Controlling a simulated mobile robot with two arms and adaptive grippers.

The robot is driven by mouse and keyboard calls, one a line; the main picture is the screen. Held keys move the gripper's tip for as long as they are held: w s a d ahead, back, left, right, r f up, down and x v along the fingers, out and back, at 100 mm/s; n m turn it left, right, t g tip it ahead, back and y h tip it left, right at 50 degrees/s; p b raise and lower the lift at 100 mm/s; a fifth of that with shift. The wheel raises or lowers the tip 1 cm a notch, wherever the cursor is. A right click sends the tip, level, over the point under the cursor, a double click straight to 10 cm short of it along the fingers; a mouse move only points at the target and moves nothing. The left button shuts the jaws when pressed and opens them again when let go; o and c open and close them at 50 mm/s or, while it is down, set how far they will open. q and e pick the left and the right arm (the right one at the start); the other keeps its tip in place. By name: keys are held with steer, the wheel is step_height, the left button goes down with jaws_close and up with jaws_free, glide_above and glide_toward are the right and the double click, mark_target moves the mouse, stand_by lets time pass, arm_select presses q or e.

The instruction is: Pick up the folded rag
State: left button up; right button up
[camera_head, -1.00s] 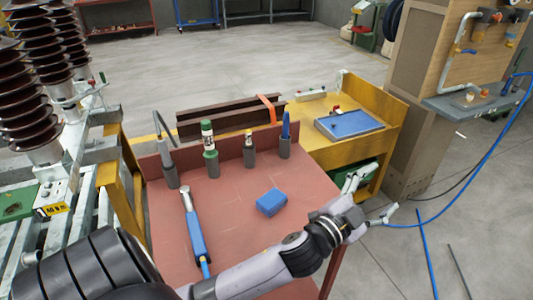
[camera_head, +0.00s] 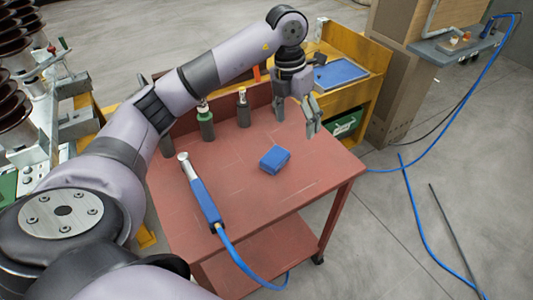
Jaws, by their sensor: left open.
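The folded rag (camera_head: 275,159) is a small blue block-like bundle lying on the red table top (camera_head: 300,180), right of its middle. My left arm comes in from the left and arches over the back of the table. My left gripper (camera_head: 297,122) points down, open and empty, above and behind the rag and apart from it. My right gripper is not in view.
A blue-handled tool (camera_head: 203,200) with a hose lies left of the rag. Bottles in holders, such as the green one (camera_head: 205,124), stand along the back edge. A yellow bench (camera_head: 365,85) with a blue tray (camera_head: 340,73) stands behind. The table front is clear.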

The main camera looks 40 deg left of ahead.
arm_select(q)
steer(key=r+n+y, duration=0.1)
steer(key=r+y, duration=0.1)
glide_above(275, 156)
step_height(275, 156, down, 12)
steer(key=shift+f+p, duration=0.2)
steer(key=shift+p, duration=0.45)
steer(key=shift+f+p, duration=0.55)
steer(key=shift+f, duration=2.1)
steer(key=shift+c, duration=0.4)
steer(key=c, duration=1.2)
steer(key=shift+o, duration=0.2)
steer(key=shift+r, duration=0.1)
step_height(275, 156, up, 20)
steer(key=b, duration=0.1)
